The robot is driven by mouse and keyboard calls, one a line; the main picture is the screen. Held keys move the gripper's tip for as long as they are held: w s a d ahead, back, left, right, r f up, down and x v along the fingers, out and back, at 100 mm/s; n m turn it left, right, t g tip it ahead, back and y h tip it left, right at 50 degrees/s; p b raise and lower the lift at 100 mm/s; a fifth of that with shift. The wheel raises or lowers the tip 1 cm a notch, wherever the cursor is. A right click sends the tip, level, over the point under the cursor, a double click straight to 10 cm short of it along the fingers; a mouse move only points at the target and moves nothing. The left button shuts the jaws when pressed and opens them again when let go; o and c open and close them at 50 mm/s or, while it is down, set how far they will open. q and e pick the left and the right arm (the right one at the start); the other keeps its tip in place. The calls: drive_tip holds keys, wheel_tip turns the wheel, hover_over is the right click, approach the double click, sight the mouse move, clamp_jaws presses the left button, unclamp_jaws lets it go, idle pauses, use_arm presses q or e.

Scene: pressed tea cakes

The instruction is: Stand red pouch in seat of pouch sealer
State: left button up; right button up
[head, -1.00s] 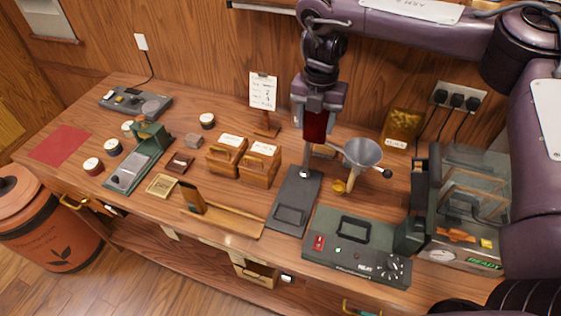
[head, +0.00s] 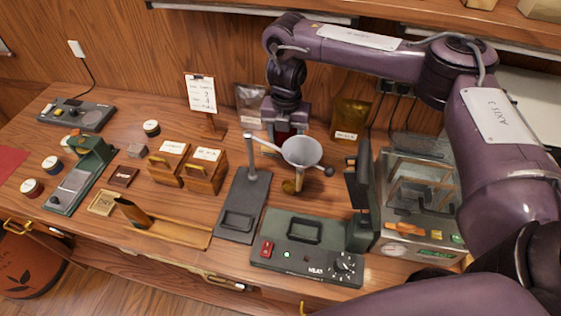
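The red pouch (head: 283,130) hangs dark red under my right gripper (head: 286,116), at the back of the table. The gripper appears shut on its top, pointing down. The funnel and its stand hide the pouch's lower part, so I cannot tell whether it touches the table. The pouch sealer (head: 268,228) stands at the front right of the pouch, a dark green box with a red switch, a lit green light and a heat dial. Its seat (head: 304,231), a raised dark frame, is empty on top. My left gripper is not in view.
The metal funnel (head: 301,151) and the post of a dark stand (head: 237,226) rise between pouch and sealer. A grey pouch (head: 249,104) and a gold pouch (head: 350,118) stand behind. A glass-sided machine (head: 408,235) is right of the sealer; wooden boxes (head: 205,178) are left.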

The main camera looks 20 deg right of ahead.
drive_tip(key=f, duration=0.4)
drive_tip(key=d+f+b, duration=0.1)
drive_tip(key=f, duration=0.1)
drive_tip(key=shift+f, duration=0.15)
drive_tip(key=shift+a+f, duration=0.15)
drive_tip(key=shift+f, duration=0.35)
wheel_tip(320, 180, down, 2)
drive_tip(key=shift+a+f+b, duration=0.1)
drive_tip(key=shift+f+b, duration=0.15)
drive_tip(key=shift+b, duration=0.3)
drive_tip(key=shift+f, duration=0.45)
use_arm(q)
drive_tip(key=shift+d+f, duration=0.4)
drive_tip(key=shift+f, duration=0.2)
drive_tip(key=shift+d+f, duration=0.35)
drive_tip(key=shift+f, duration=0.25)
use_arm(e)
drive_tip(key=shift+f, duration=0.15)
drive_tip(key=o, duration=0.9)
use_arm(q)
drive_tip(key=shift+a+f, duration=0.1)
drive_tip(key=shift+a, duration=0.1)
use_arm(e)
drive_tip(key=shift+o, duration=0.2)
